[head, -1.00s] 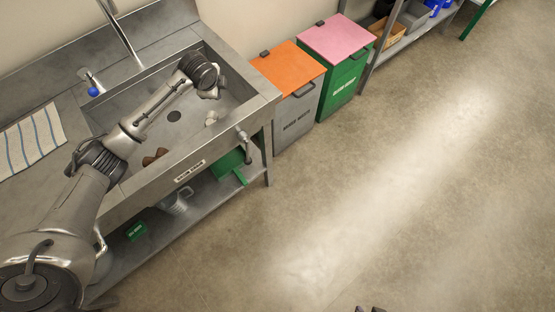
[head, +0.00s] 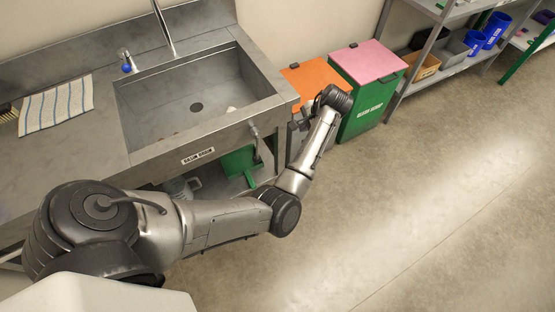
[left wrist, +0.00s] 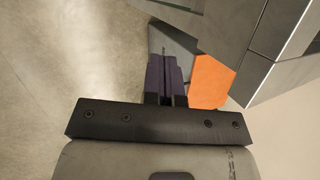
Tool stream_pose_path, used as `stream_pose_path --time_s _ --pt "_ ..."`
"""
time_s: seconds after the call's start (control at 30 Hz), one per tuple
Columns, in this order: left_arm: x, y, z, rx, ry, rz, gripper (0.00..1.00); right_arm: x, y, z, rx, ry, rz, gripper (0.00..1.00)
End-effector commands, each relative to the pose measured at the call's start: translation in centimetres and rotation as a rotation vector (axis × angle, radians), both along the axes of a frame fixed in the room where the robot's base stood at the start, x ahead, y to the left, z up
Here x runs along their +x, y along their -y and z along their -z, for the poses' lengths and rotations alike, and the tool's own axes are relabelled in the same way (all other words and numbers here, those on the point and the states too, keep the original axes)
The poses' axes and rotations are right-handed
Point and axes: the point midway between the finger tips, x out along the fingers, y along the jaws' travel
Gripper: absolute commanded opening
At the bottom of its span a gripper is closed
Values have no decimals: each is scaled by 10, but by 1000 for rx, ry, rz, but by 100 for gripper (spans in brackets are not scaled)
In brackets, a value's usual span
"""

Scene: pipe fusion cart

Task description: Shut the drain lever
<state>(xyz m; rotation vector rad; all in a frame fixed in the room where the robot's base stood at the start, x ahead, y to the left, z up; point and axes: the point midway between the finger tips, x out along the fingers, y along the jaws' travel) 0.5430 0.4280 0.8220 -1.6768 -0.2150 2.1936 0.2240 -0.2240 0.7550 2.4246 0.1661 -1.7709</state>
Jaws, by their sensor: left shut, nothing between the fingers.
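The drain lever (head: 263,148) is on the front of the steel sink, near its right corner, in the head view. It hangs downward from a fitting at the sink front, right of a label plate (head: 198,156). My left gripper (left wrist: 166,75) shows in the left wrist view with its dark fingers together and empty. In the head view it is partly hidden by my wrist, to the right of the lever and apart from it, in front of the orange-lidded bin. I cannot pick out the lever in the left wrist view. My right gripper is not in view.
The sink basin (head: 150,110) has a drain hole and a faucet. A striped towel (head: 56,105) lies on the counter. The orange-lidded bin (head: 303,76) and a green bin with a pink lid (head: 368,60) stand right of the sink. The floor (head: 430,200) at right is clear.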

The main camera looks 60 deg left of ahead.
Motion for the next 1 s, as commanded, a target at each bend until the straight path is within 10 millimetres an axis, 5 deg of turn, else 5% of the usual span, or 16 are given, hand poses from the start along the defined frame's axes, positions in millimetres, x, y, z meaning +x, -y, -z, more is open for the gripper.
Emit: stream_pose_path --time_s 0.4,1.0 --pt "-37 16 37 -145 -487 236 0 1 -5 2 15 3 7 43" --pt "-43 16 44 -161 -527 256 0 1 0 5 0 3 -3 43"
